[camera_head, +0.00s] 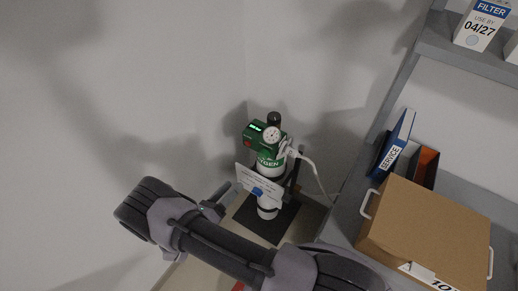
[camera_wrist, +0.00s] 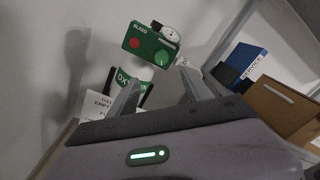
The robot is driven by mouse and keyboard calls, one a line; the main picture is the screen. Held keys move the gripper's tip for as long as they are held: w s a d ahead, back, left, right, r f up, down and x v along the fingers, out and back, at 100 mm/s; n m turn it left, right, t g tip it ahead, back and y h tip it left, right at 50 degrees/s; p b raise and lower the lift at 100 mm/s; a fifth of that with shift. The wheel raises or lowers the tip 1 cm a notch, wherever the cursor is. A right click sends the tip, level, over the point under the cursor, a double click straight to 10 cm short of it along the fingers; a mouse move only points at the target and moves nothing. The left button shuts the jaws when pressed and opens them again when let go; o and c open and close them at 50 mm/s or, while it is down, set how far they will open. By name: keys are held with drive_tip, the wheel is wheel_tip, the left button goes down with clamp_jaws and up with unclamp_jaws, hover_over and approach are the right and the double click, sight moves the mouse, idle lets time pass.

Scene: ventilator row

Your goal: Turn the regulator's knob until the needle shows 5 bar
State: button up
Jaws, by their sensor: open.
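The regulator (camera_head: 258,139) is a green box on top of a white-and-green oxygen cylinder (camera_head: 267,163) standing near the wall corner. A round white gauge (camera_head: 271,134) sits on it, with a black knob-like part (camera_head: 274,118) above. In the wrist view the regulator's green face (camera_wrist: 146,47) shows a red button marked BLEED and a round green dial or knob with a pale line. The gauge (camera_wrist: 171,31) is partly seen behind it; its needle is too small to read. My gripper (camera_wrist: 162,78) is open and empty, its fingers short of and below the regulator.
A white sign (camera_head: 259,188) hangs in front of the cylinder, which stands on a dark mat (camera_head: 285,218). A pale hose (camera_head: 316,172) runs right. At right, a shelf holds a cardboard box (camera_head: 425,232) and a blue SERVICE binder (camera_head: 396,144). Walls stand close behind.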

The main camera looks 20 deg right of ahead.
sight(262, 156)
drive_tip(key=b+x, duration=0.2)
drive_tip(key=x, duration=1.4)
drive_tip(key=shift+s, duration=0.2)
clamp_jaws()
